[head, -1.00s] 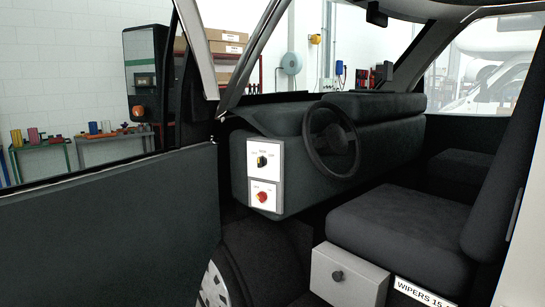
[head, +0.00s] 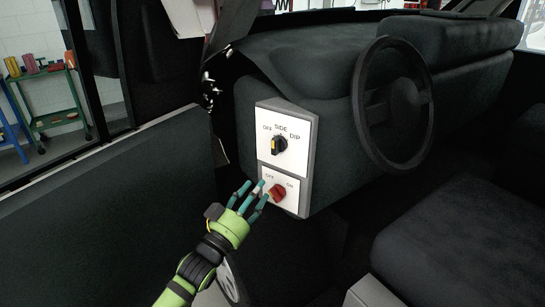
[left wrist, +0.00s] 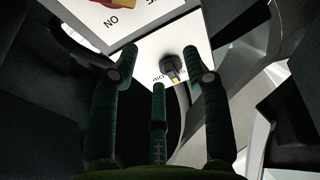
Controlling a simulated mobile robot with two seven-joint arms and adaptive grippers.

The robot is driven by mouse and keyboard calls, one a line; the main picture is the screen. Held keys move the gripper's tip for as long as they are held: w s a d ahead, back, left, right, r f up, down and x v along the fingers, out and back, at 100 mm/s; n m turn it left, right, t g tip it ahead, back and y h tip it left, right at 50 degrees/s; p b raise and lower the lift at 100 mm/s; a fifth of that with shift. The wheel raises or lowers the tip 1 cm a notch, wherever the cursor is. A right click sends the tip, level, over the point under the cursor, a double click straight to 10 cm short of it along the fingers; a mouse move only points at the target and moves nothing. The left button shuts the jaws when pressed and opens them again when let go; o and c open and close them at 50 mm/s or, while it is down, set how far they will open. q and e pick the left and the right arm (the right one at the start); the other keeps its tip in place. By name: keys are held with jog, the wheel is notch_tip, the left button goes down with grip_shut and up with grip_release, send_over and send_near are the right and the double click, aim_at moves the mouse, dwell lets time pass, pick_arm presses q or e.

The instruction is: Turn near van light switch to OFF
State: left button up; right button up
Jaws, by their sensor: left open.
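A red ON/OFF switch (head: 278,194) sits on the plate below. My left gripper (head: 252,190) is open and empty, its fingers in front of the lower plate's left edge, lower than the light switch. In the left wrist view, the black knob (left wrist: 172,66) shows beyond the spread fingers, apparently apart from them. My right gripper is out of view.
The open door (head: 120,205) stands left of the arm. The steering wheel (head: 428,112) is close on the right of the panel, with the seat (head: 455,225) lower right. Open space lies in front of the panel.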

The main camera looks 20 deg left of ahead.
pick_arm(q)
jog(key=t+h, duration=0.1)
jog(key=h, duration=0.1)
send_near(274, 149)
jog(key=w+d+r, duration=0.1)
jog(key=w, duration=0.1)
jog(key=shift+m, duration=0.4)
jog(key=p+x, duration=0.2)
jog(key=x, duration=0.3)
jog(key=shift+w, duration=0.1)
jog(key=shift+w+d+r+p, duration=0.15)
jog(key=shift+w+r+p, duration=0.05)
jog(key=shift+w+p, duration=0.2)
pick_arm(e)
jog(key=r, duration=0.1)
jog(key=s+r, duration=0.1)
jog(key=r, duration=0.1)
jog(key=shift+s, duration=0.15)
pick_arm(q)
grip_shut()
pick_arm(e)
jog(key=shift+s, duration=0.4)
